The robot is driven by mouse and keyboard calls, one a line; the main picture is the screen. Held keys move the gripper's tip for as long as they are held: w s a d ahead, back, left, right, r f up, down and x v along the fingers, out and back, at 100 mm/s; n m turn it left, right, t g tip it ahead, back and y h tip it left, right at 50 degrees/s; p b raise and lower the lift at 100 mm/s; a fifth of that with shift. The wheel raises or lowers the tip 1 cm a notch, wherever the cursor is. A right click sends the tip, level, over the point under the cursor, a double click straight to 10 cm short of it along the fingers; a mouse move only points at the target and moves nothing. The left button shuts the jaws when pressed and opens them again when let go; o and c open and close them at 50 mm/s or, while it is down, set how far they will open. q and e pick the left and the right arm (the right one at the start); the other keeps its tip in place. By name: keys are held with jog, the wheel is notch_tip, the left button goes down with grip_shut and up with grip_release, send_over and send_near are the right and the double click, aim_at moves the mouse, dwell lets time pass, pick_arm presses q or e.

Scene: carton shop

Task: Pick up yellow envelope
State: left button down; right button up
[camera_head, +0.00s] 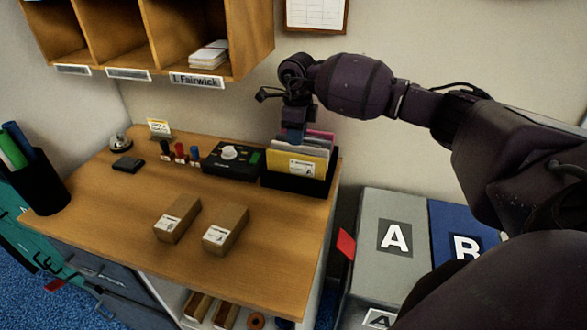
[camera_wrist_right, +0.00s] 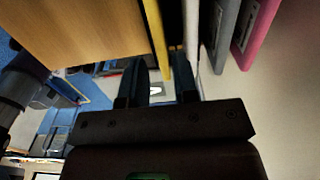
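The yellow envelope (camera_head: 298,164) with a white label stands upright at the front of the black holder (camera_head: 290,184) on the desk's right side. White, grey and pink envelopes stand behind it. My right gripper (camera_head: 293,138) points down at the top of these envelopes. In the right wrist view, the yellow envelope (camera_wrist_right: 158,38) shows edge-on and reaches between the two dark fingers of the right gripper (camera_wrist_right: 159,82). A gap shows between the left finger and the envelope, so the gripper is open. Contact with the right finger cannot be told. My left gripper is not in view.
A black device (camera_head: 232,160) stands left of the holder, with several stamps beside it. Two brown cartons (camera_head: 178,220) (camera_head: 226,230) lie in front. A wooden shelf (camera_head: 150,40) hangs above. Grey bin A (camera_head: 385,215) and blue bin B (camera_head: 455,225) stand right of the desk.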

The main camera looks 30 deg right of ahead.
aim_at(296, 154)
notch_tip(296, 154, down, 3)
jog(key=shift+r, duration=0.2)
jog(key=shift+f+p, duration=0.3)
jog(key=shift+f, duration=0.5)
jog(key=f+p, duration=0.1)
jog(key=f, duration=0.3)
jog(key=shift+a, duration=0.2)
jog(key=shift+f, duration=0.2)
grip_shut()
jog(key=shift+r, duration=0.1)
notch_tip(296, 154, up, 9)
jog(key=shift+f+b, duration=0.2)
jog(key=shift+b, duration=0.5)
jog(key=shift+r, duration=0.6)
